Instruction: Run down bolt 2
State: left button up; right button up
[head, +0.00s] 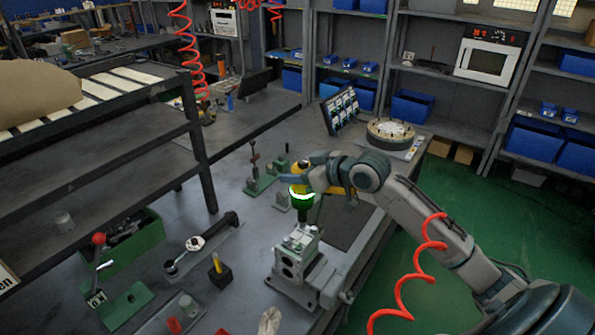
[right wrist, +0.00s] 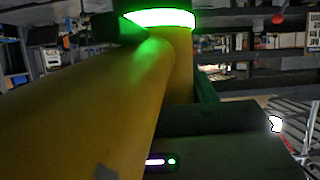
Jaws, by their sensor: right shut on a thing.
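My right gripper (head: 312,178) is shut on a yellow power driver (head: 299,189), which has a lit green ring. The driver points down over the valve block (head: 290,262), a grey metal block on a dark base plate. Its dark nose ends close to the small silver fittings on the block's top. I cannot tell whether the tip touches a bolt, or which bolt is number 2. In the right wrist view the yellow driver body (right wrist: 100,105) fills the left side, with the green ring glowing at the top. The block is not clear there. My left gripper is not in view.
A torque wrench (head: 205,240), a small black-and-yellow block (head: 220,271) and a green lever fixture (head: 125,302) lie left of the valve block. A green lever stand (head: 260,182) is behind. A round part (head: 390,132) and a rack panel (head: 341,108) stand at the far end.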

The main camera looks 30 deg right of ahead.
jog(key=shift+r, duration=0.15)
jog(key=shift+f+b, duration=0.3)
jog(key=shift+f, duration=0.65)
dwell(0.5)
jog(key=shift+r, duration=0.15)
dwell(0.5)
